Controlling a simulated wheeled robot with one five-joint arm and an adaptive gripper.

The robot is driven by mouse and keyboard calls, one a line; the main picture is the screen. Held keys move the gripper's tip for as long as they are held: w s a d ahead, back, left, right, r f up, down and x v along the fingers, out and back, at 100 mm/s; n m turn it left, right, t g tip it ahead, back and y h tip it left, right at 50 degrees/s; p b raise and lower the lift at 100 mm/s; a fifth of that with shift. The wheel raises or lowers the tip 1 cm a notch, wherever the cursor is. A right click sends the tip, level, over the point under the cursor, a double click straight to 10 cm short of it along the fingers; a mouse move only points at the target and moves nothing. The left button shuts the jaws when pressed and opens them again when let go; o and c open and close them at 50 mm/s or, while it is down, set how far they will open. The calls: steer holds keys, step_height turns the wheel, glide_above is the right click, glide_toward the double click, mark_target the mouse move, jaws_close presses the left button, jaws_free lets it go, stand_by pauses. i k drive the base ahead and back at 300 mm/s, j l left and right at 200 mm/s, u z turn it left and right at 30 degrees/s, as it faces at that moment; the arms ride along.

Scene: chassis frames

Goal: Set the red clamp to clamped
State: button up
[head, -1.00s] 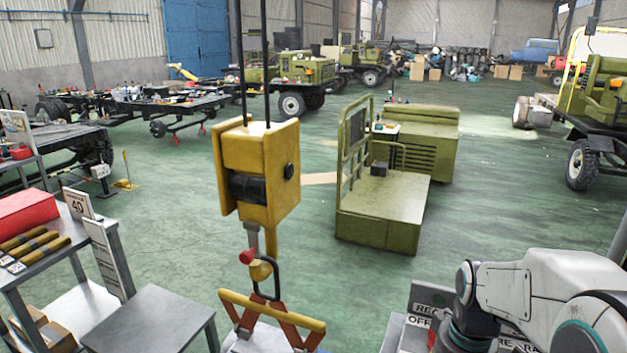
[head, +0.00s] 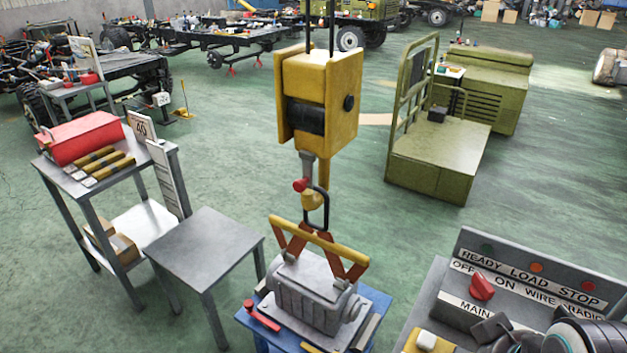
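A red bar (head: 263,316) with a red knob lies at the left edge of a blue stand (head: 376,300); it looks like the red clamp, but its setting is too small to tell. It is beside a grey cast housing (head: 310,290) on the stand. A yellow and red lifting tong (head: 318,243) straddles the housing, hanging from a yellow hook block (head: 320,100). My gripper (head: 492,332) shows as dark parts at the bottom right, in front of the control panel and well right of the stand. Its fingertips are not clear.
A grey control panel (head: 530,278) with a red switch (head: 482,287) stands at right. A bare grey table (head: 205,245) and a shelf cart with a red toolbox (head: 85,137) are at left. A green cart (head: 437,165) stands behind. Green floor lies open between.

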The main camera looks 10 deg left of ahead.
mark_target(249, 303)
steer(key=u, duration=1.25)
steer(key=i+j+u, duration=0.15)
steer(key=j, duration=0.25)
steer(key=i+j+u, duration=0.15)
steer(key=j, duration=0.2)
steer(key=i+j+u, duration=0.15)
steer(key=j, duration=0.25)
steer(key=i+u, duration=0.4)
steer(key=i, duration=0.15)
steer(key=i+u, duration=0.35)
steer(key=i, duration=0.2)
steer(key=i+l+u, duration=0.1)
steer(key=l, duration=0.15)
steer(key=l+u, duration=0.15)
steer(key=i+l, duration=0.05)
steer(key=l, duration=0.05)
